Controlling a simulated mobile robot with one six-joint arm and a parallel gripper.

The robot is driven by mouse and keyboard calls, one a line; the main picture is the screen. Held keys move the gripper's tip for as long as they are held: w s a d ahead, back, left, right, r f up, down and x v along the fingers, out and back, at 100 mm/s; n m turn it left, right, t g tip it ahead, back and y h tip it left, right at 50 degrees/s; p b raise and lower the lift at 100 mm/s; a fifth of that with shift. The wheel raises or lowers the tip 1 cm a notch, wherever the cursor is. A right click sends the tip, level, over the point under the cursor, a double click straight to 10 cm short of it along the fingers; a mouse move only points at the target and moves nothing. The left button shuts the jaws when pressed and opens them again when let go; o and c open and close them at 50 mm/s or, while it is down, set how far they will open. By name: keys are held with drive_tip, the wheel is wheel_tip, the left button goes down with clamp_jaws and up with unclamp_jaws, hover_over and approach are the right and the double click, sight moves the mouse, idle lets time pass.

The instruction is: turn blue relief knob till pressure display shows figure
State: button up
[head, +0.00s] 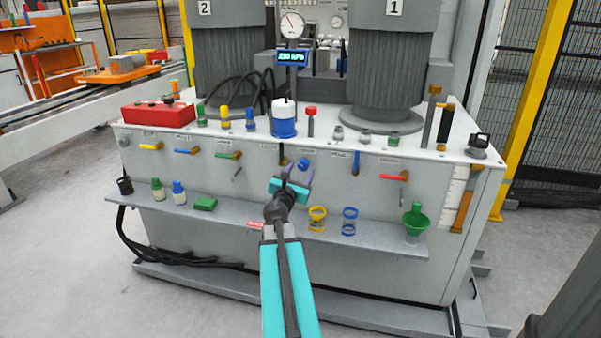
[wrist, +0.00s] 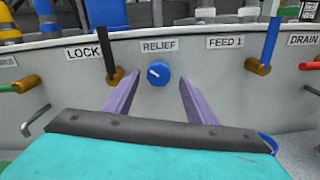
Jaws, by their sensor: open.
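The blue relief knob (wrist: 158,74) is on the front panel under the RELIEF label (wrist: 159,45), with a white mark on its face. It also shows in the head view (head: 303,165), just beyond my gripper. My gripper (wrist: 152,88) is open, its two purple fingers pointing at the panel on either side of the knob in the picture, with no contact visible. It also shows in the head view (head: 294,176). The pressure display (head: 290,57) is a small blue-lit screen on a post below a round gauge (head: 292,25); its figure is too small to read surely.
The LOCK lever (wrist: 106,55) is left of the knob and the FEED 1 lever (wrist: 266,50) is right of it. A shelf (head: 255,222) below holds bottles, a green funnel (head: 416,220) and blue and yellow rings. A red box (head: 158,112) stands on the bench top.

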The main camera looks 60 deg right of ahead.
sight(304, 164)
drive_tip(key=shift+x, duration=1.3)
drive_tip(key=shift+c, duration=0.4)
drive_tip(key=c, duration=1)
drive_tip(key=shift+a+f, duration=0.1)
drive_tip(key=shift+a, duration=0.35)
drive_tip(key=shift+d, duration=0.35)
drive_tip(key=shift+s+d+m+b, duration=0.1)
drive_tip(key=shift+m+b, duration=0.2)
drive_tip(key=shift+b, duration=0.1)
